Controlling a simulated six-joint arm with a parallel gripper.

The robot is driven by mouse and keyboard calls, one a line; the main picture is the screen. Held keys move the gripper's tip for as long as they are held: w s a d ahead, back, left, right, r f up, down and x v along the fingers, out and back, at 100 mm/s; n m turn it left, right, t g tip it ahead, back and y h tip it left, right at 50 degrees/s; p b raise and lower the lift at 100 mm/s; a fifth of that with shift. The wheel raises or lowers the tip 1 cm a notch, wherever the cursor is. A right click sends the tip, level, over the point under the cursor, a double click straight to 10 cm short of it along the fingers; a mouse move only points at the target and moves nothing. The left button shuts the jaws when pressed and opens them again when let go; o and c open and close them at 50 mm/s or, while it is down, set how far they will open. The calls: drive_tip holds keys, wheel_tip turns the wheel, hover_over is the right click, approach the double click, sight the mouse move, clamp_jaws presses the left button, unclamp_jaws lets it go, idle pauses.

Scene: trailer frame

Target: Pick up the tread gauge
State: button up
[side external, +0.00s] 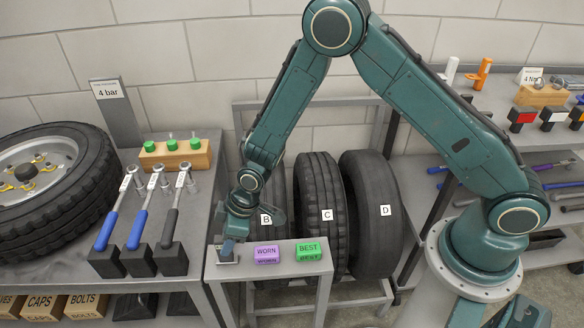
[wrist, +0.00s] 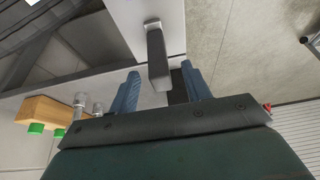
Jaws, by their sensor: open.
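A slim grey upright piece, which I take to be the tread gauge (wrist: 157,58), stands on a light surface in the wrist view. My gripper (wrist: 160,70) is open, with one blue finger on each side of this piece; I see a gap on both sides. In the side view my gripper (side external: 229,246) points down at the left end of a small grey stand (side external: 290,268). There the gripper mostly hides the gauge, and only a small plate (side external: 227,261) shows below the fingers.
On the stand, a purple WORN block (side external: 266,253) and a green BEST block (side external: 307,250) sit right of my gripper. Tires B (side external: 266,218), C (side external: 327,214) and D (side external: 385,210) stand behind. Wrenches (side external: 144,220) in black holders stand left on a bench.

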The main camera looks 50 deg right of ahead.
drive_tip(key=shift+x, duration=2.6)
drive_tip(key=shift+d, duration=0.15)
clamp_jaws()
drive_tip(key=shift+r, duration=0.1)
wheel_tip(320, 180, up, 20)
